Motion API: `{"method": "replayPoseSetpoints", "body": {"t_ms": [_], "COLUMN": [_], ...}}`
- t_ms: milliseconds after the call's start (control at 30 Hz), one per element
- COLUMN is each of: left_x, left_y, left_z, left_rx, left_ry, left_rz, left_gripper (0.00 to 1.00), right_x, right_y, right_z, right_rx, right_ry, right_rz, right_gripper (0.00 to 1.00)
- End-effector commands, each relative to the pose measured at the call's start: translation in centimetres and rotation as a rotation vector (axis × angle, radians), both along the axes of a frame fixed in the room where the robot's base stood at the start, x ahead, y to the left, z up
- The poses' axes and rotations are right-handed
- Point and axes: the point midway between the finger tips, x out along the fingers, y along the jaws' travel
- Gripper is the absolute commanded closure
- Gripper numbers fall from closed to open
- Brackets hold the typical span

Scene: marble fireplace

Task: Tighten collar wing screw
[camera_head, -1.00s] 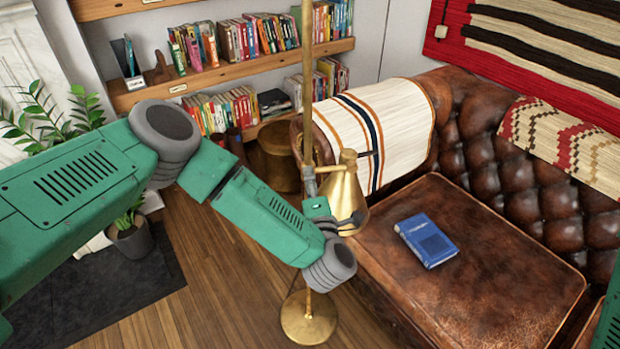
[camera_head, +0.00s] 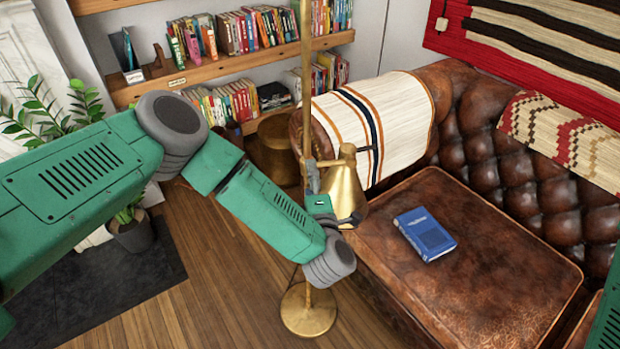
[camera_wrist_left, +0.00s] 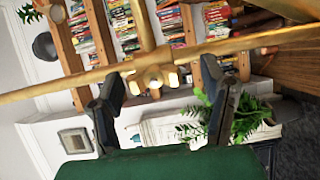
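The brass floor lamp has an upright pole (camera_head: 306,90), a cone shade (camera_head: 344,190) and a round base (camera_head: 308,310). In the left wrist view the pole (camera_wrist_left: 60,88) crosses sideways, and a brass wing screw (camera_wrist_left: 153,78) with two lobes sits at its collar. My left gripper (camera_wrist_left: 164,90) is open, its dark fingers on either side of the wing screw with visible gaps. In the head view my left gripper (camera_head: 312,182) is beside the pole, just left of the shade; its fingers are small there and the screw is not clear. My right gripper is out of view.
A brown leather sofa (camera_head: 470,270) with a blue book (camera_head: 424,234) and a striped throw (camera_head: 375,125) stands right of the lamp. Bookshelves (camera_head: 230,70) are behind. A potted plant (camera_head: 130,230) is at left. Wooden floor (camera_head: 220,290) is bare left of the lamp base.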

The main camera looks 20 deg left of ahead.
Motion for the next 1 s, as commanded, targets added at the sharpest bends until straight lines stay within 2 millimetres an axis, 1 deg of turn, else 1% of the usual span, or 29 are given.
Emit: {"method": "replayPoseSetpoints", "body": {"t_ms": [233,367,500,600,767,800,867,1000], "left_x": [0.0,-0.7,-2.4,-3.1,-4.2,-5.3,-6.6,-8.3], "left_y": [0.0,-0.6,-1.5,-2.2,-2.3,-2.8,-3.5,-4.3], "left_z": [0.3,0.4,0.4,0.3,0.5,0.3,0.2,0.2], "left_rx": [-0.001,-0.002,0.003,-0.002,0.007,0.003,0.003,0.003], "left_ry": [-0.007,-0.007,-0.008,-0.001,-0.012,-0.006,-0.003,-0.006], "left_rz": [0.002,-0.003,-0.007,-0.015,-0.004,-0.005,-0.005,-0.003], "left_gripper": [0.34,0.34,0.34,0.34,0.34,0.34,0.34,0.34], "right_x": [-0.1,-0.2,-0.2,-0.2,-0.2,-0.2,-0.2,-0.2], "right_y": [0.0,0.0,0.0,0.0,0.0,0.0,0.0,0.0], "right_z": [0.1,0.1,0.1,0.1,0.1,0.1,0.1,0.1], "right_rx": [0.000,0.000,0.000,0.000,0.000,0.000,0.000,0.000], "right_ry": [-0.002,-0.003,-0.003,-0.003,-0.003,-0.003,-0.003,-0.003], "right_rz": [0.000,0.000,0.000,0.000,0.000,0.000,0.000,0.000], "right_gripper": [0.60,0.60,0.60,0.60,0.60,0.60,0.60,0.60]}}
